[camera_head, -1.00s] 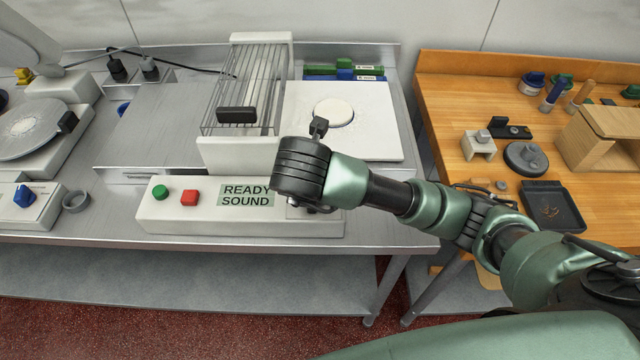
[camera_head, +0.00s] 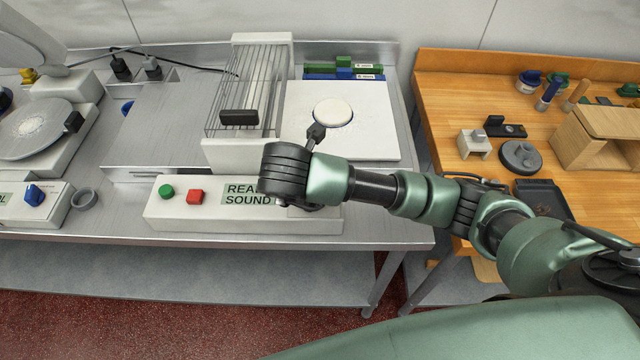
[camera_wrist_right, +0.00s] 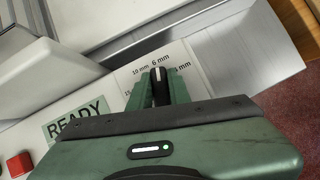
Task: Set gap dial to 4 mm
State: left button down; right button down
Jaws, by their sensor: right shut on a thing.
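The gap dial is a small dark knob (camera_wrist_right: 160,77) with a white mark, in the right wrist view. Printed labels around it include 10 mm and 6 mm, with a partly covered mm label at the right. The white mark points up, roughly toward 6 mm. My right gripper (camera_wrist_right: 157,90) is shut on the knob, one green finger on each side. In the head view my right wrist hides the fingers and knob at the right end of the white control panel (camera_head: 220,220). My left gripper is not in view.
The panel carries a green button (camera_head: 166,191), a red button (camera_head: 195,197) and a READY SOUND display (camera_head: 240,190), partly covered by my wrist. A wire guard (camera_head: 245,85) and a white board (camera_head: 375,140) with a round dough piece (camera_head: 333,111) stand behind. A wooden table (camera_head: 450,90) is at right.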

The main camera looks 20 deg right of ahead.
jog(key=shift+s+m+g+h+p, duration=0.1)
jog(key=shift+m+g+h+p, duration=0.4)
jog(key=shift+m+p, duration=1.2)
jog(key=shift+f+p, duration=0.15)
jog(key=shift+p, duration=0.35)
jog(key=c, duration=1.2)
grip_release()
jog(key=shift+c, duration=0.2)
